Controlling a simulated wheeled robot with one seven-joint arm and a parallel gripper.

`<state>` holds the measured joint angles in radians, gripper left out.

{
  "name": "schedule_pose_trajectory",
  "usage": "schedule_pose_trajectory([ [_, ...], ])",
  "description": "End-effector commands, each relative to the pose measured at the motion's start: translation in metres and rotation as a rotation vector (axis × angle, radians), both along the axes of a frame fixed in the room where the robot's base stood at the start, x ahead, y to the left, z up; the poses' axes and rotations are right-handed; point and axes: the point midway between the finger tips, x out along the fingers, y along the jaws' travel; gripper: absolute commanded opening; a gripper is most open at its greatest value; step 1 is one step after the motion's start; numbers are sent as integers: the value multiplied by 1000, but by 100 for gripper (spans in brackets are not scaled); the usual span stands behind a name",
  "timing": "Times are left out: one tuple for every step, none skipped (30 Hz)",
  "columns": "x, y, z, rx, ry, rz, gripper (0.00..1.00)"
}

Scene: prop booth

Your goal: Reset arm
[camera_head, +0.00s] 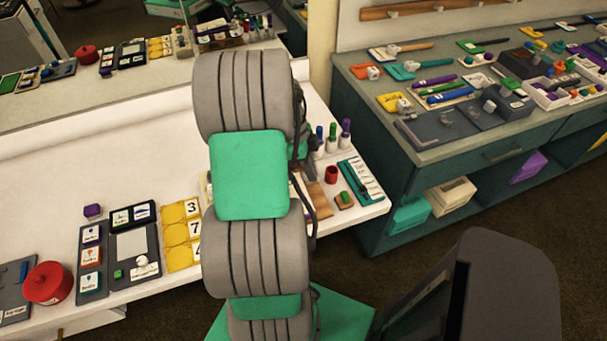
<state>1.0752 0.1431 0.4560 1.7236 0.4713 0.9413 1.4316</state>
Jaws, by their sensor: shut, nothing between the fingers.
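My arm (248,175), with grey ribbed links and green joint covers, stands upright across the middle of the head view. It is in front of the white table (120,165) and hides part of its right side. Dark cables and a small dark part show along the arm's right edge, above the table. I cannot make out the gripper or its fingers; the arm hides that region.
A red pot (48,283), a grey board (133,250) and yellow number tiles (181,232) lie left of the arm. Small bottles (332,137), a red cup (331,174) and a green tray (361,182) stand right. A mirror is behind. A crowded green-sided counter (400,175) is at right.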

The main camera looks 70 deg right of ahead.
Motion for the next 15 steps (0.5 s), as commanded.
schedule_pose_trajectory([
  [14,-28,39,-110,-38,5,0],
  [14,-25,42,-113,-38,6,0],
  [14,-23,47,-116,-38,6,0],
  [15,-21,50,-117,-38,6,0],
  [15,-19,52,-117,-38,8,0],
  [15,-17,52,-115,-37,9,0],
  [15,-15,52,-112,-36,9,0],
  [15,-14,51,-111,-35,10,0],
  [15,-12,51,-110,-35,11,0],
  [15,-12,50,-109,-34,11,0],
  [15,-11,50,-109,-34,11,0],
  [15,-10,50,-109,-34,11,0],
  [15,-10,50,-108,-33,12,0],
  [14,-10,49,-108,-33,12,0],
  [14,-9,49,-107,-33,12,0],
])
